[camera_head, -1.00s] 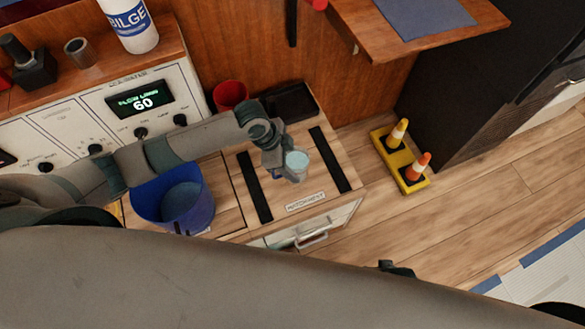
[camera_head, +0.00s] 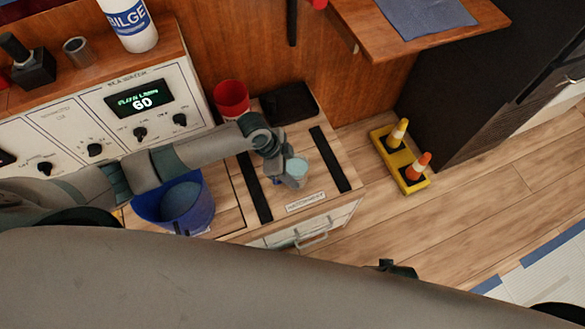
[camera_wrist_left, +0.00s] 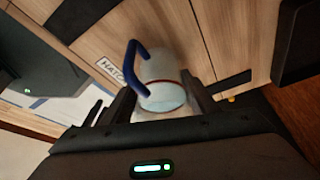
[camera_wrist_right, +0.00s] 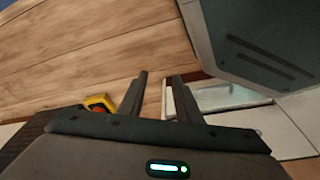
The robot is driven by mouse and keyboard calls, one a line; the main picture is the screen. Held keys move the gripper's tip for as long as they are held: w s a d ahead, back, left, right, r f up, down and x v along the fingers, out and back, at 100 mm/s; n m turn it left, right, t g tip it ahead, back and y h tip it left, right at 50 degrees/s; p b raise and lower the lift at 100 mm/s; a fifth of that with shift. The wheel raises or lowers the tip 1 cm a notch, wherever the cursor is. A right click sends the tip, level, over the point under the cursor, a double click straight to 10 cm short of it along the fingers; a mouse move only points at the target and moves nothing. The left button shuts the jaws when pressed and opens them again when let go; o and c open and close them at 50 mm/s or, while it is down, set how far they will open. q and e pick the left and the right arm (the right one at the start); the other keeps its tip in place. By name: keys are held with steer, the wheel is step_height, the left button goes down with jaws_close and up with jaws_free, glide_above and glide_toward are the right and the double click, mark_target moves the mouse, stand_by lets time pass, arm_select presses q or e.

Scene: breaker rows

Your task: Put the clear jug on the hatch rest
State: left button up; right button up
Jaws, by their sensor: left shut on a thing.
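The clear jug (camera_head: 298,167), with pale blue contents, is in my left gripper (camera_head: 290,172) over the hatch rest. In the left wrist view the jug (camera_wrist_left: 165,72) shows its blue handle and a red band, and sits between the two fingers of the left gripper (camera_wrist_left: 160,92), which are shut on it. The hatch rest (camera_head: 305,201) is a wooden top with a label on its front edge and two black strips; the jug is between the strips. I cannot tell whether its base touches the wood. My right gripper (camera_wrist_left: 52,72) is empty, its fingers apart in the right wrist view (camera_wrist_right: 160,78).
A blue bucket (camera_head: 178,203) stands left of the hatch rest. A red cup (camera_head: 231,98) and a black tray (camera_head: 289,103) are behind it. A yellow holder with cones (camera_head: 400,160) is on the floor to the right. A wooden shelf (camera_head: 420,42) overhangs at the back.

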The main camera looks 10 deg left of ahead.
arm_select(q)
steer(key=o, duration=1.4)
steer(key=shift+o, duration=0.2)
arm_select(e)
steer(key=shift+r, duration=0.1)
arm_select(q)
steer(key=shift+r, duration=0.1)
steer(key=shift+r, duration=0.25)
steer(key=shift+a+r, duration=0.15)
steer(key=shift+r, duration=0.15)
steer(key=w+p+v, duration=0.1)
steer(key=v, duration=1)
steer(key=shift+s, duration=0.5)
arm_select(e)
step_height(320, 180, down, 2)
steer(key=shift+s+d+f, duration=0.1)
steer(key=shift+d+f, duration=0.05)
steer(key=shift+f, duration=0.1)
arm_select(q)
steer(key=shift+r, duration=0.1)
arm_select(e)
steer(key=shift+s, duration=0.25)
